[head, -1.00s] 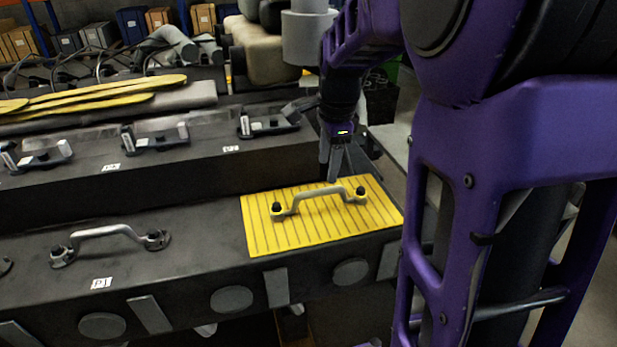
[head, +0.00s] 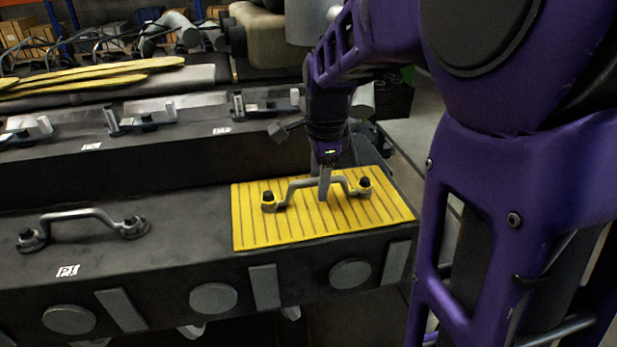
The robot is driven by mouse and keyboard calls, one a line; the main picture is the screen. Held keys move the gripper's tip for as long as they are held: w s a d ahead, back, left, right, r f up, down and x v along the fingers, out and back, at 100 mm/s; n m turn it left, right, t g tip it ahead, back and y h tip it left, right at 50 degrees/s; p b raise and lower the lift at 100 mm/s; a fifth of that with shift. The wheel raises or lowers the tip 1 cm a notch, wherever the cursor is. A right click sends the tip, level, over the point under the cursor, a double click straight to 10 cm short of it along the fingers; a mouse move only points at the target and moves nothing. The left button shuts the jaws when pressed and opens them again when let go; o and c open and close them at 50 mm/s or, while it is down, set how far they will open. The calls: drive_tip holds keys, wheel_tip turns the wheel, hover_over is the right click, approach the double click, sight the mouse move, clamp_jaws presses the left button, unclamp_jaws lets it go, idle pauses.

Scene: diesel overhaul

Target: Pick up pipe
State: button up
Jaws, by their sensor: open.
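The pipe (head: 297,184) is a short grey bent pipe with a dark fitting at each end. It lies on the yellow ribbed mat (head: 245,228) on top of the dark engine block. My gripper (head: 324,190) points straight down at the pipe's raised middle, right of its centre. One finger shows in front of the pipe and hides a little of it. The other finger is hidden, so I cannot tell whether either finger touches the pipe. My gripper is open.
A similar grey pipe (head: 80,216) sits on the block at the left, above a white label (head: 68,271). A higher dark ledge behind carries several metal clamps (head: 140,120). Yellow strips (head: 95,76) lie farther back. The block's right end drops off to open floor.

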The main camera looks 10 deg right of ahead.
drive_tip(key=shift+f, duration=0.35)
clamp_jaws()
idle(1.2)
